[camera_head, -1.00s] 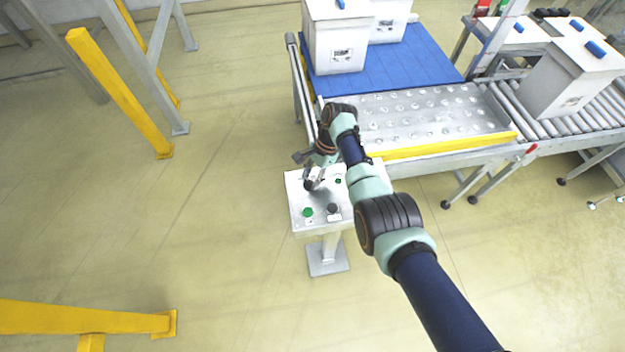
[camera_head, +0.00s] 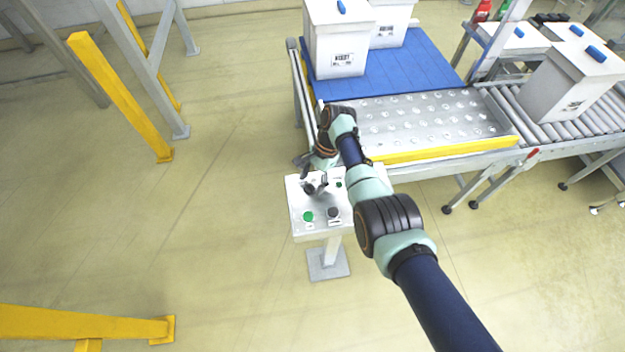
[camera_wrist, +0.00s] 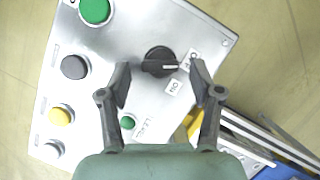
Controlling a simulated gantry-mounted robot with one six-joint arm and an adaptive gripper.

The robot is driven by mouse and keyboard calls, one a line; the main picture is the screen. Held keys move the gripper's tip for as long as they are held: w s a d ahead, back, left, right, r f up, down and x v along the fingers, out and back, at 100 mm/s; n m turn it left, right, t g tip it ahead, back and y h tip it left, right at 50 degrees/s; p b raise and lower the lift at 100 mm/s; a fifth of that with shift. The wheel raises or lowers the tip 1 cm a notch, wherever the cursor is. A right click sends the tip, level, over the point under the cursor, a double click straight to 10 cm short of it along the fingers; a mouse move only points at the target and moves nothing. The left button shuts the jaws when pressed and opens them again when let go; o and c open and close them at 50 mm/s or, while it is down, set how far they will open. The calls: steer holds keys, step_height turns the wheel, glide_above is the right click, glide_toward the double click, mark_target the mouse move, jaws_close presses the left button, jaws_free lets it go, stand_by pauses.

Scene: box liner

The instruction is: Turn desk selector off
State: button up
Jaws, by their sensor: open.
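In the head view my gripper (camera_head: 315,186) is just over the desk's top.
The panel also carries a green button (camera_wrist: 95,10), a black button (camera_wrist: 74,67), a yellow button (camera_wrist: 61,115) and a small green light (camera_wrist: 127,122). Behind the desk stands a conveyor with a yellow edge (camera_head: 440,152) and white boxes (camera_head: 338,40).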

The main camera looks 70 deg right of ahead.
steer(key=v, duration=1.2)
stand_by(0.3)
steer(key=w+a+n+t+h, duration=0.3)
steer(key=w+a+n+h, duration=0.2)
steer(key=w+a+n, duration=1.05)
steer(key=w+a+r+n+t, duration=0.1)
steer(key=a+r+t, duration=0.1)
steer(key=a, duration=0.7)
steer(key=w+a+r+n+t, duration=0.1)
steer(key=a+r, duration=0.1)
steer(key=a, duration=0.7)
steer(key=s+a+r+n+t+y, duration=0.1)
steer(key=s+a+r+n+t, duration=0.2)
steer(key=a, duration=0.4)
steer(key=s+a+r+n+t, duration=0.2)
steer(key=s+a+r+n, duration=0.1)
steer(key=s+a+r, duration=0.3)
step_height(320, 180, up, 22)
steer(key=p, duration=2.2)
steer(key=shift+w+a+r, duration=0.15)
steer(key=shift+w+a, duration=0.2)
steer(key=shift+w, duration=0.1)
